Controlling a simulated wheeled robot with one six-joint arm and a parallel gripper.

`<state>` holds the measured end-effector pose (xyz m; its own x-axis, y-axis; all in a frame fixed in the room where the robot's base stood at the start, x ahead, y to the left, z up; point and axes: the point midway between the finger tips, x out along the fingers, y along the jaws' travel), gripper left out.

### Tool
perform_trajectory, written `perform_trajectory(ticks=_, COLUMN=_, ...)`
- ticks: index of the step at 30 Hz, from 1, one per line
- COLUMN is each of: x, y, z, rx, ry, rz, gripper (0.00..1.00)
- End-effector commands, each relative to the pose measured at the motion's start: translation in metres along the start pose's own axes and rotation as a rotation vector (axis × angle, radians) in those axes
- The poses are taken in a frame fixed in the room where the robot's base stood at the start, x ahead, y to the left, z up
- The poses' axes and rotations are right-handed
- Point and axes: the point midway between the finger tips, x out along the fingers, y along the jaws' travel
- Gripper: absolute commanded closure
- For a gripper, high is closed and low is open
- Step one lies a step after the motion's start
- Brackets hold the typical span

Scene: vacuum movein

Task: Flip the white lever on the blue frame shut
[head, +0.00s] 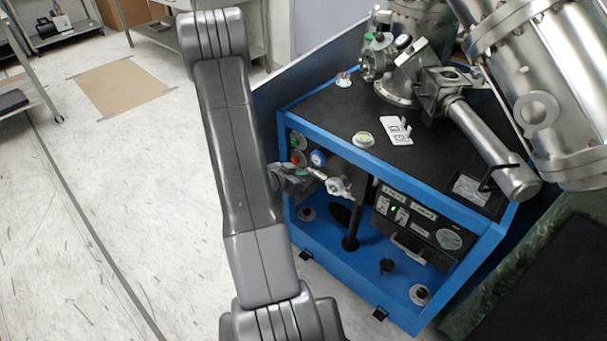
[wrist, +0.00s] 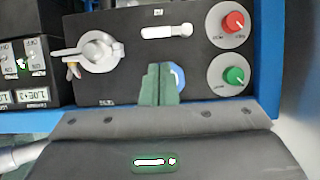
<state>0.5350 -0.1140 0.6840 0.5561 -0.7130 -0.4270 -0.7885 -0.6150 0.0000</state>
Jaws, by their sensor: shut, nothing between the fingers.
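The blue frame (head: 465,275) holds a black panel facing me. In the wrist view the panel carries a slim white lever (wrist: 167,31), lying sideways with its round end to the right. Left of it is a larger white handle (wrist: 95,50) on a round base, also seen in the head view (head: 340,187). I cannot tell which of these two the task names. My gripper (wrist: 160,70) is shut and empty, its green fingers in front of the panel, below the slim lever and right of the handle. Contact cannot be judged. In the head view my arm partly hides the gripper.
A red knob (wrist: 234,23) and a green knob (wrist: 234,75) sit right of the fingers. A blue knob (wrist: 178,77) is partly hidden behind them. A dark instrument box (head: 415,222) stands beside the panel. Open floor (head: 70,215) lies to the left.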

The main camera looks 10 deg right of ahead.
Motion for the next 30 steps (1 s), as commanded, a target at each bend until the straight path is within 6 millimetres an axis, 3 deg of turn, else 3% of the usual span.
perform_trajectory(ticks=6, x=0.043, y=0.001, z=0.001, rx=0.001, ry=0.000, rz=0.003, gripper=1.00)
perform_trajectory(ticks=12, x=0.068, y=0.001, z=0.000, rx=0.002, ry=0.000, rz=0.002, gripper=1.00)
perform_trajectory(ticks=30, x=0.077, y=0.001, z=0.001, rx=0.007, ry=0.001, rz=-0.003, gripper=1.00)
